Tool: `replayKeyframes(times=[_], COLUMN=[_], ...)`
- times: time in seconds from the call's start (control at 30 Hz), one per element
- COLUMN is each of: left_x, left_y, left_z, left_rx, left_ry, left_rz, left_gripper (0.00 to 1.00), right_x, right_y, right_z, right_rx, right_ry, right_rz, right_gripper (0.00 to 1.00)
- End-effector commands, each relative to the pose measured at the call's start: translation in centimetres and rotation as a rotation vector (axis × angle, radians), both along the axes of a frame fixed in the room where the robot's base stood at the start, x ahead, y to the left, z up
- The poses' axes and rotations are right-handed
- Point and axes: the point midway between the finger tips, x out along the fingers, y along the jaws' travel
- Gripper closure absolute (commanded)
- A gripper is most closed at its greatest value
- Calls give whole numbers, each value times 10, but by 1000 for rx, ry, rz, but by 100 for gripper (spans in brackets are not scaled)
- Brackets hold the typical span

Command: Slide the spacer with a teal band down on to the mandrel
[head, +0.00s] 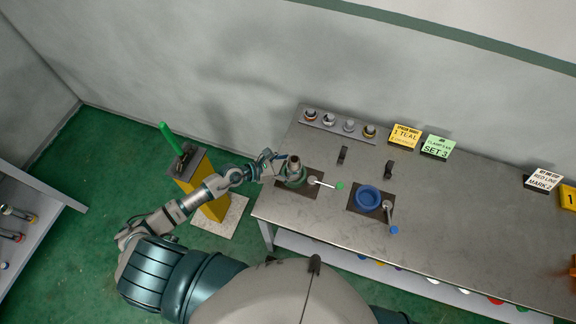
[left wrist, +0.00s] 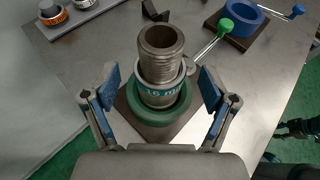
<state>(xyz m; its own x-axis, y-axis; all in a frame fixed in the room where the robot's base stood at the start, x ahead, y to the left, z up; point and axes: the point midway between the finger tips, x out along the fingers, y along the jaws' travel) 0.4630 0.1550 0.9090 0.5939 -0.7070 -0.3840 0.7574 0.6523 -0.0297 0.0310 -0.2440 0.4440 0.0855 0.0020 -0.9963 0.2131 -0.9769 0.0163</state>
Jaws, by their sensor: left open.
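The spacer with a teal band (left wrist: 165,92) is a grey ring marked with pale text. It sits around the mandrel (left wrist: 162,50), a grey threaded tube that stands upright and sticks out above it. The spacer is low on the mandrel, at the top of the green vise (left wrist: 180,111); whether it touches its seat I cannot tell. In the head view the mandrel (head: 294,161) rises from the green vise (head: 292,179). My left gripper (left wrist: 158,105) is open, with one blue-padded finger on each side of the spacer, both apart from it. My right gripper is not seen.
A blue vise (head: 367,198) with a blue-tipped handle stands to the right. The green-tipped handle (head: 327,185) juts right from the green vise. A rack (head: 338,130) with several banded parts lies behind, beside a yellow sign (head: 405,134). The table's right middle is clear.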

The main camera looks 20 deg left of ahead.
Motion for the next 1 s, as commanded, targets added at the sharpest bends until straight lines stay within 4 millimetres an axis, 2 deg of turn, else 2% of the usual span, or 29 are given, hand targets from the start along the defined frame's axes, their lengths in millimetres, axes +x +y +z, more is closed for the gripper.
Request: replayKeyframes(times=[0.23,0.5,0.63,0.8,1.0], left_x=[-11,-48,-61,-69,-71], left_y=[14,58,73,83,85], left_z=[5,27,36,43,45], left_rx=[3,4,0,0,0], left_ry=[2,6,5,3,0], left_rz=[1,1,1,1,-1], left_gripper=[15,15,15,15,15], right_x=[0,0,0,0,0], right_y=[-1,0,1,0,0], right_z=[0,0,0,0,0], right_rx=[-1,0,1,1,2], right_ry=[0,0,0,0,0], right_rz=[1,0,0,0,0], right_gripper=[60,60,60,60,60])
